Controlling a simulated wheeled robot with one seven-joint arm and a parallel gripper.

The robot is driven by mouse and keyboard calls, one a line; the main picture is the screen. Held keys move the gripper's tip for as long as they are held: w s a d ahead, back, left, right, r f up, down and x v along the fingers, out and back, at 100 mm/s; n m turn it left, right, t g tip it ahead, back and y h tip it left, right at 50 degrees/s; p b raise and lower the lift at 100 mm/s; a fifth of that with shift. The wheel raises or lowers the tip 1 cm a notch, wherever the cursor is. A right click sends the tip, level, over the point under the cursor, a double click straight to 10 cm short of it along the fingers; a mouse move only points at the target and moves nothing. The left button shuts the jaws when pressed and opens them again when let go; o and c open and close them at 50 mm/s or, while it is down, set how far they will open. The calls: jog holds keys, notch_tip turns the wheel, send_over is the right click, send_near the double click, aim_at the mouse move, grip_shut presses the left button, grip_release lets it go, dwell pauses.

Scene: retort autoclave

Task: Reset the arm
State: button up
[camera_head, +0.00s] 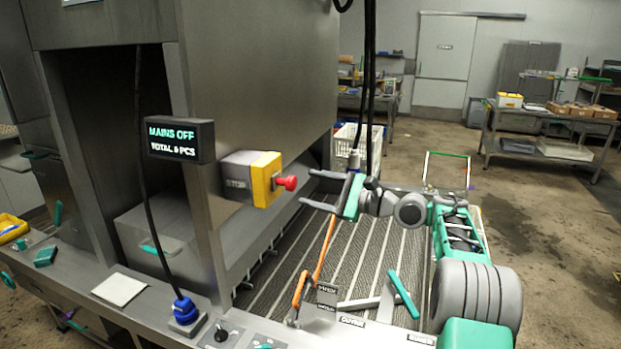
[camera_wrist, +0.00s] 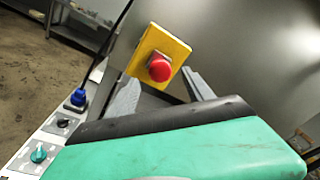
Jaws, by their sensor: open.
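My gripper (camera_head: 308,188) is open and empty in the head view. Its two fingers point left toward the red stop button (camera_head: 287,183) on a yellow box (camera_head: 264,180), with a gap between them and the button. My green and grey arm (camera_head: 452,225) reaches in from the right, above the slatted conveyor bed. In the wrist view, the red button (camera_wrist: 159,68) on its yellow plate (camera_wrist: 150,47) appears between the two grey fingers (camera_wrist: 160,92). My green gripper body fills the lower part of that view.
A steel machine housing (camera_head: 258,75) stands left of my gripper. A black display (camera_head: 180,140) reads "MAINS OFF". Black cables (camera_head: 366,80) hang close to my gripper. An orange rod (camera_head: 325,248) stands below it. Open floor (camera_head: 545,215) lies to the right, before a steel table (camera_head: 545,118).

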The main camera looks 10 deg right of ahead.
jog(key=shift+s+d+f, duration=0.1)
jog(key=shift+s+d, duration=0.3)
jog(key=shift+d, duration=0.05)
jog(key=s+a+f+n+g+h, duration=0.1)
jog(key=s+a+f+n+h, duration=0.15)
jog(key=s+n+h, duration=0.25)
jog(key=s+a+f+n+g+h, duration=0.1)
jog(key=s+a+f+n+h, duration=0.1)
jog(key=s+a+n+h, duration=0.3)
jog(key=s+d+f+n+g+h, duration=0.1)
jog(key=s+d+f+n, duration=0.1)
jog(key=s, duration=0.6)
jog(key=s+d+f+n+g+h, duration=0.1)
jog(key=s+d+f+n+h, duration=0.1)
jog(key=s+d+f, duration=0.2)
jog(key=s+d+f+n+g+h, duration=0.1)
jog(key=s+f, duration=0.4)
jog(key=s, duration=0.8)
jog(key=shift+d+f+n+g+h+b, duration=0.4)
jog(key=shift+d+n+b, duration=0.1)
jog(key=shift+d, duration=0.6)
jog(key=shift+s, duration=0.1)
